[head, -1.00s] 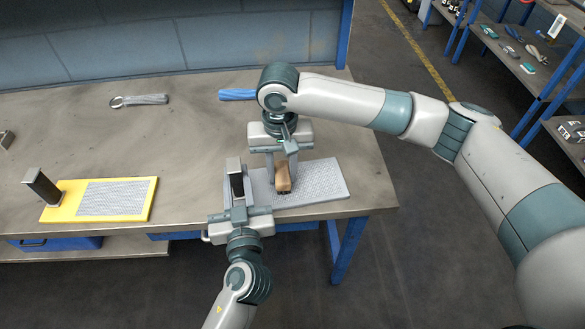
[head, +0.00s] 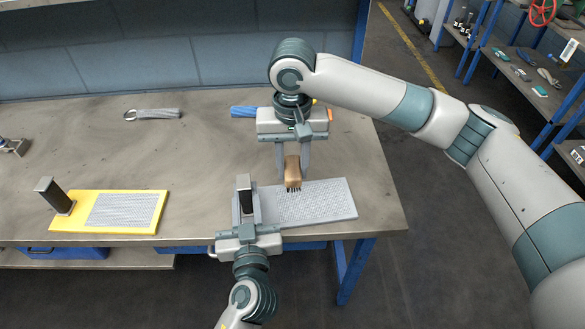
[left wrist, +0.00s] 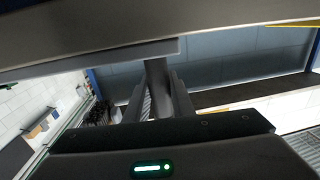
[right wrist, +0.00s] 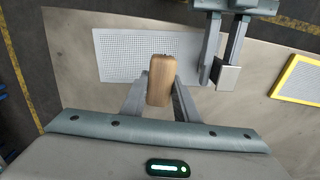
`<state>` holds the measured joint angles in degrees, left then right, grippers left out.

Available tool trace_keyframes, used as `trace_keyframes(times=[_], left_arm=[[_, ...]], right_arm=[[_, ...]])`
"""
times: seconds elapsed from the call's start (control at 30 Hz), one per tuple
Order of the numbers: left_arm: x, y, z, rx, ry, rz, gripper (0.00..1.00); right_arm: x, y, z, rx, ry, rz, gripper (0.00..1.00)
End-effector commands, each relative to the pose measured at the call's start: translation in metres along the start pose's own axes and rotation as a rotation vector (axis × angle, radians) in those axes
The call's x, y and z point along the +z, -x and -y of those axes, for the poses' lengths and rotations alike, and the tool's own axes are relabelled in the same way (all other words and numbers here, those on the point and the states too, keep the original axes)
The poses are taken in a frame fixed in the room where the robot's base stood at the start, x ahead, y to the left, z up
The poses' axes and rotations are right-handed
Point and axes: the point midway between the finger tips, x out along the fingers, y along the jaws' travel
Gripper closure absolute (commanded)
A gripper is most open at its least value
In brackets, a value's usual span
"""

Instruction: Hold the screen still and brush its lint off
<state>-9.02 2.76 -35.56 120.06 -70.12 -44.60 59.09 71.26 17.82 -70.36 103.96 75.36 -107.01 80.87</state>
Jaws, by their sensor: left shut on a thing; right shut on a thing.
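The grey perforated screen (head: 320,203) lies flat near the table's front right edge, with a dark upright handle (head: 245,195) at its left end. My left gripper (head: 247,208) is shut on that handle from the front. My right gripper (head: 292,168) is shut on a wooden brush (head: 292,172) with dark bristles pointing down. The brush is at the far edge of the screen, right of the handle; I cannot tell whether the bristles touch. The right wrist view also shows the brush (right wrist: 160,80) in front of the screen (right wrist: 115,55). No lint can be made out.
A yellow-framed screen (head: 70,225) with a dark handle (head: 52,195) lies at the table's left. A grey rolled item with a ring (head: 155,114) and a blue item (head: 243,111) lie at the back. The middle of the table is clear.

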Motion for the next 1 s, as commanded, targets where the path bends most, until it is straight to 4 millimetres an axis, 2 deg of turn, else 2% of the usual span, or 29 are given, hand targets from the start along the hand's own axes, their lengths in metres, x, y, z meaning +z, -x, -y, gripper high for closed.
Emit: trace_keyframes(times=[0.33, 0.37, 0.4, 0.43, 0.77, 1.0], left_arm=[[0.0, 0.0, 0.0, 0.0, 0.0, 0.0, 1.0], [0.0, 0.0, 0.0, 0.0, 0.0, 0.0, 0.71], [0.0, 0.0, 0.0, 0.0, 0.0, 0.0, 0.62], [0.0, 0.0, 0.0, 0.0, 0.0, 0.0, 0.56], [0.0, 0.001, 0.0, 0.0, 0.0, 0.0, 0.56], [0.001, 0.013, 0.0, 0.001, 0.001, 0.002, 0.56]], right_arm=[[0.0, 0.0, 0.0, 0.0, 0.0, 0.0, 0.97], [0.0, 0.0, 0.0, 0.0, 0.0, 0.0, 0.97], [0.0, 0.0, 0.0, 0.0, 0.0, 0.0, 0.97], [0.0, 0.0, 0.0, 0.0, 0.0, 0.0, 0.97], [0.0, 0.0, 0.0, 0.0, 0.0, 0.0, 0.97], [0.0, 0.0, 0.0, 0.0, 0.0, 0.0, 0.97]])
